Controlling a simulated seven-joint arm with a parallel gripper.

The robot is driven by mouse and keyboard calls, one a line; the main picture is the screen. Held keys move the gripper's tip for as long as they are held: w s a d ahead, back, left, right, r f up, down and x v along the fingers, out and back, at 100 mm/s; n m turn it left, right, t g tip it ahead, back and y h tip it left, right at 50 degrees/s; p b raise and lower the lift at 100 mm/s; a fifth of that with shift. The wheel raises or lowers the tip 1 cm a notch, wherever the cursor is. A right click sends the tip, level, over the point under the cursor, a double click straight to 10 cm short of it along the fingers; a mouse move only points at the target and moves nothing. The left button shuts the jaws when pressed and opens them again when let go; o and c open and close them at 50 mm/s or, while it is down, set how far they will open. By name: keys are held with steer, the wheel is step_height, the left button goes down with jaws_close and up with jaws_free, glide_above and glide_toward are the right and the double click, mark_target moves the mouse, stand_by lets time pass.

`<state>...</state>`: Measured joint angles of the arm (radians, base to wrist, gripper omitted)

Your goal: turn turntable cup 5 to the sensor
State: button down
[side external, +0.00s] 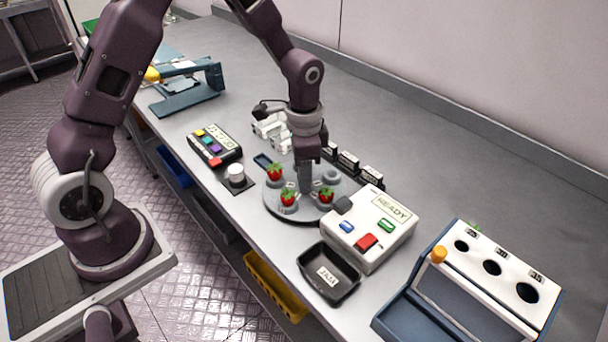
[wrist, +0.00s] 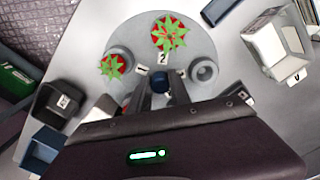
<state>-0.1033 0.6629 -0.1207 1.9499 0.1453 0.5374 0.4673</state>
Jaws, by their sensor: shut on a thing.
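The turntable (side external: 272,208) is a round grey disc near the table's middle, with cups around its rim. Three red strawberries (side external: 289,197) with green leaves sit in cups there. Number tags 1 and 2 are readable; I cannot make out a tag 5. My gripper (side external: 305,187) points down at the disc's centre, shut on the dark blue centre knob (wrist: 178,86). A white box (side external: 367,228) reading READY stands beside the disc, with a dark grey block (side external: 343,205) at its disc-side edge, possibly the sensor.
A black tray (side external: 328,275) is in front of the READY box. A white rack with holes (side external: 493,267) stands at the right. A button panel (side external: 214,148) and a white cylinder (side external: 236,173) are to the left. Small black bins (side external: 348,160) stand behind the disc.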

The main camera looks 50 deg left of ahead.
steer(key=c, duration=1.2)
jaws_free()
step_height(320, 180, up, 7)
steer(key=shift+r, duration=0.1)
